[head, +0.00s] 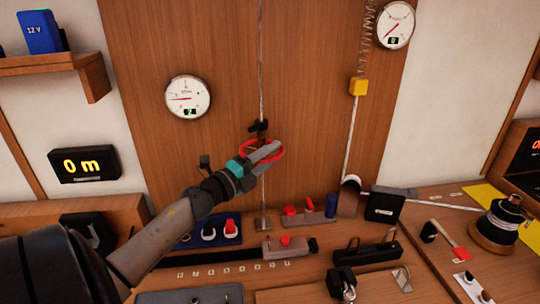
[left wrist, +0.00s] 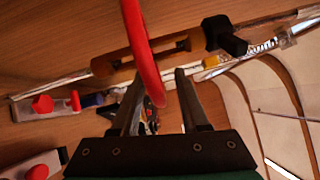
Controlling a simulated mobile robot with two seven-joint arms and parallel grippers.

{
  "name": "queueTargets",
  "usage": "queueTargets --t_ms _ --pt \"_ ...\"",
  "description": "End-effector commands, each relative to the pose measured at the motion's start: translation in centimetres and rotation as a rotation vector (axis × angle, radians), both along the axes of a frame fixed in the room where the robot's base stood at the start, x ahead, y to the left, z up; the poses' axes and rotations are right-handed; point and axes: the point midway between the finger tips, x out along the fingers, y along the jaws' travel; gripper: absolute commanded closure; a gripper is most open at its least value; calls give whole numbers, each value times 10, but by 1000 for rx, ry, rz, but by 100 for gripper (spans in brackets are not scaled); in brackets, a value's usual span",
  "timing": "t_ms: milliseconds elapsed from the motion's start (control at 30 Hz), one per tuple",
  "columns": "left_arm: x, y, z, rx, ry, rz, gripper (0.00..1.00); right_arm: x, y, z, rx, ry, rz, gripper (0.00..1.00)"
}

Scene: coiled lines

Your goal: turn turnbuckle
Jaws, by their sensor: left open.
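The turnbuckle hangs upright in a thin vertical line in front of the wood panel. In the head view, its red ring (head: 250,143) shows around my gripper's fingers and its black part (head: 258,127) just above them. In the left wrist view, the orange-brown slotted turnbuckle body (left wrist: 140,53) lies just ahead of the fingertips, with a black knob (left wrist: 224,37) beside it. The red ring (left wrist: 138,40) crosses in front of the body and dips between the fingers. My left gripper (head: 270,151) is open; it also shows in the left wrist view (left wrist: 160,88). My right gripper is out of view.
Two round gauges (head: 187,97) (head: 395,25) hang on the back wall. A spring with a yellow block (head: 358,87) is at right. A digital display (head: 84,164) is at left.

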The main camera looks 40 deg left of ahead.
Motion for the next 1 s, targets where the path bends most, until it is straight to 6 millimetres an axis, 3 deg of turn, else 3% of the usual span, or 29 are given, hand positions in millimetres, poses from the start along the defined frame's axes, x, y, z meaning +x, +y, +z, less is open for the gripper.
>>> queueTargets --t_ms 100,500,1000 --pt "0 0 0 0 0 0 58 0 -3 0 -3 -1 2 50" --pt "0 0 1 0 -2 0 100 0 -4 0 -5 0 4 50" --pt "1 0 4 -1 -6 12 100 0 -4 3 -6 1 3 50"
